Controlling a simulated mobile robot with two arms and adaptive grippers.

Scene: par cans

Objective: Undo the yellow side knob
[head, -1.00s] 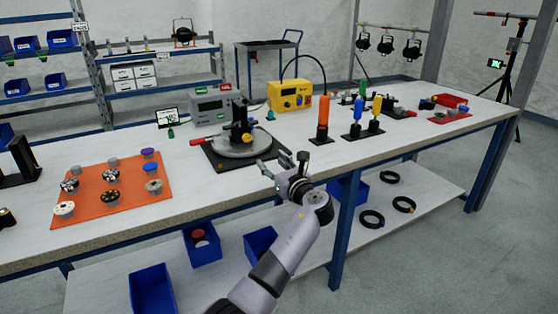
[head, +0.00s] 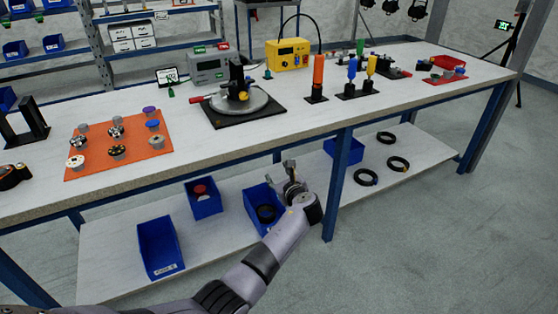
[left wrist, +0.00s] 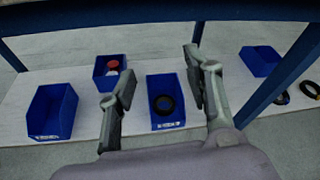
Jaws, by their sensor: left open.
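A grey round par can (head: 240,104) lies on a black square mat (head: 259,114) on the bench top, with a black upright bracket beside it. A small yellow spot (head: 243,96), seemingly the yellow side knob, shows on it by the bracket. It is too small to tell how it sits. My left gripper (head: 280,170) is open and empty, in front of the bench and below its front edge, well apart from the par can. In the left wrist view, the open fingers (left wrist: 160,78) have blue bins beyond them. The par can is not in that view. My right gripper is not in view.
The bench's front edge (head: 214,160) lies between my left gripper and the par can. Blue bins (head: 160,247) stand on the lower shelf. An orange mat (head: 85,161) with several knobs is on the left. Coloured screwdrivers (head: 318,75) stand right of the par can.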

